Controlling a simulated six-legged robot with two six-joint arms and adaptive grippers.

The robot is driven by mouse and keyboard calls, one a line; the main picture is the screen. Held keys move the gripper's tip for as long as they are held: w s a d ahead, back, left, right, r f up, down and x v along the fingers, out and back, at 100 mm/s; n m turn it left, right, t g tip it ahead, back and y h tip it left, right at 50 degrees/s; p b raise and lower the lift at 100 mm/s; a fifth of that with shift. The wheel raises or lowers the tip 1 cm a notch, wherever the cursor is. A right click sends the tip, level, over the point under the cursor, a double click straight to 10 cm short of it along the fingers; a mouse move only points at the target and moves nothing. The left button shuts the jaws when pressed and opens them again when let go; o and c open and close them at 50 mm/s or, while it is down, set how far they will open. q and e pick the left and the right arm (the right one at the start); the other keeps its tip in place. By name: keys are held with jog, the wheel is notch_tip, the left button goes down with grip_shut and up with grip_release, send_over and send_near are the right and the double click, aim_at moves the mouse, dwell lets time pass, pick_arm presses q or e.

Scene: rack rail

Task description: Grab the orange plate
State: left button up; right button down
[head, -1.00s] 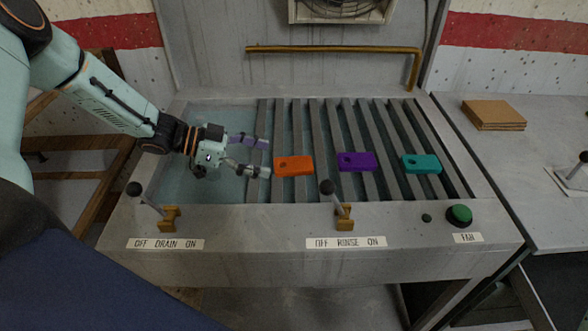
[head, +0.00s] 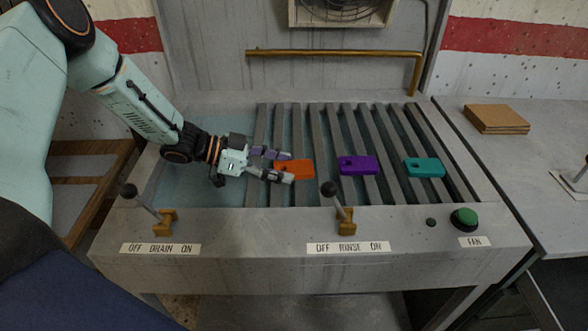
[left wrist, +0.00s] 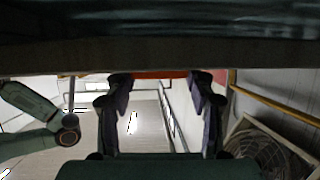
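The orange plate (head: 303,168) lies flat on the grey slats of the rack, the leftmost of three plates in the head view. My left gripper (head: 287,167) is open, with one fingertip at the plate's far side and one at its near side, over its left end. The fingers partly hide the plate. I cannot tell how high the fingers are relative to the plate. My right gripper is not in view.
A purple plate (head: 358,165) and a teal plate (head: 425,167) lie further right on the slats. A rinse lever (head: 338,207) and a drain lever (head: 147,203) stand on the front ledge near the gripper. A brass pipe (head: 335,52) runs along the back.

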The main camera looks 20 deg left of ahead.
pick_arm(q)
jog(key=shift+s+a, duration=0.1)
jog(key=c, duration=0.6)
jog(key=shift+c, duration=1)
jog(key=shift+r, duration=0.1)
